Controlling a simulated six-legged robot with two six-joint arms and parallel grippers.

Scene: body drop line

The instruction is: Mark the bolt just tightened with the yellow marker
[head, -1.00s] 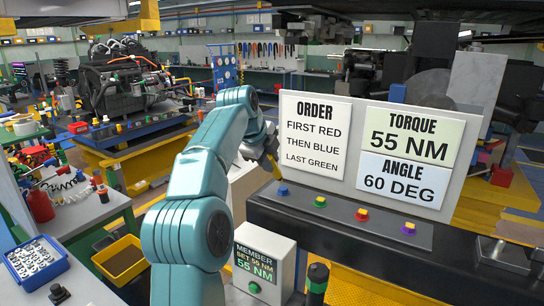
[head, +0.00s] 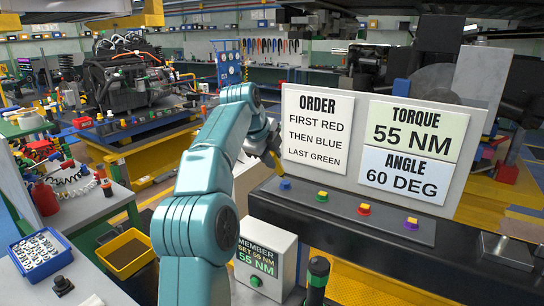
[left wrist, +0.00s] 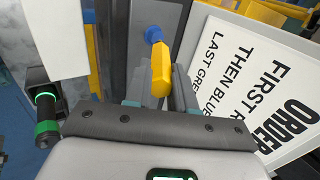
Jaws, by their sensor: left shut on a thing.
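My left gripper (left wrist: 160,88) is shut on the yellow marker (left wrist: 161,68), which shows between its fingers in the left wrist view. The marker's far end is at or very close to a blue bolt (left wrist: 153,34); contact cannot be told. In the head view the blue bolt (head: 285,184) is leftmost in a row on the dark beam, just below my left gripper (head: 272,155). To its right are a green bolt (head: 322,196), a red bolt (head: 363,208) and a purple bolt (head: 411,222). My right gripper is not in view.
A white sign board (head: 364,140) stands behind the bolts, reading first red, then blue, last green, 55 NM and 60 DEG. A grey display box (head: 265,262) reading 55 NM stands in front. Blue (head: 40,258) and yellow (head: 125,254) bins are at left.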

